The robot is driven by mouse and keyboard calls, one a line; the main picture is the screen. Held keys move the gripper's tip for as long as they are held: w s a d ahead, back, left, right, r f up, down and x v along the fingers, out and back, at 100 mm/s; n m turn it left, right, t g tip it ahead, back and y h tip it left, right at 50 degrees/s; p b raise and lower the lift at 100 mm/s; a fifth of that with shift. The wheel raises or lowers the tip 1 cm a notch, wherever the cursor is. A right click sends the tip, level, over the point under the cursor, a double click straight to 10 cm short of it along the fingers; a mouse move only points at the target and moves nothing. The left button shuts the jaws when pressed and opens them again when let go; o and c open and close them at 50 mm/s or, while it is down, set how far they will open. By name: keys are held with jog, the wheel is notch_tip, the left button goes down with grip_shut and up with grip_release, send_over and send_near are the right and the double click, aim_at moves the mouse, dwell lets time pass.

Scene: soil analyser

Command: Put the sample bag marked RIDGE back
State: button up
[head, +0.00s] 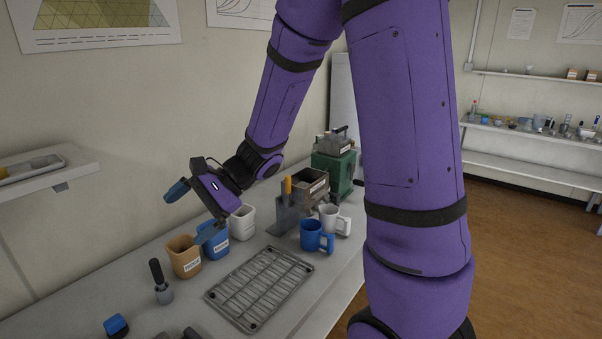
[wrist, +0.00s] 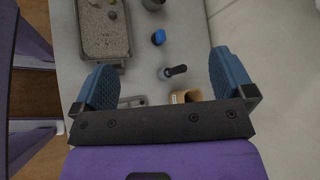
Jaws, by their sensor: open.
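Three open-topped bag-like containers stand in a row on the bench: a tan one (head: 184,258), a blue one (head: 214,243) and a white one (head: 243,222). The tan and blue ones have white labels, too small to read, so I cannot tell which is marked RIDGE. My gripper (head: 190,210) is open and empty, above the tan and blue containers. In the wrist view its fingers (wrist: 164,77) are wide apart, and the tan container (wrist: 186,96) shows partly behind the gripper body. The blue and white containers are hidden there.
A wire rack (head: 262,287) lies in front. A black-handled scoop (head: 161,282) and a small blue block (head: 116,326) are to the left. Blue (head: 316,238) and white mugs (head: 342,222), a metal hopper (head: 308,187) and a green machine (head: 334,171) stand right. A soil tray (wrist: 92,55) shows.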

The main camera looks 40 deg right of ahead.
jog(key=s+d+r+n+h, duration=0.3)
jog(key=s+r+n, duration=0.1)
jog(key=s, duration=0.3)
jog(key=s+d+r+n+t+h, duration=0.1)
jog(key=s+d+r+n+h, duration=0.2)
jog(key=s, duration=0.4)
jog(key=s+d+r+n+t+h, duration=0.1)
jog(key=s+d+r+n+h, duration=0.3)
jog(key=s+r+n+h, duration=0.1)
jog(key=shift+s+r+n, duration=0.4)
jog(key=shift+s+r, duration=0.05)
jog(key=shift+s, duration=0.6)
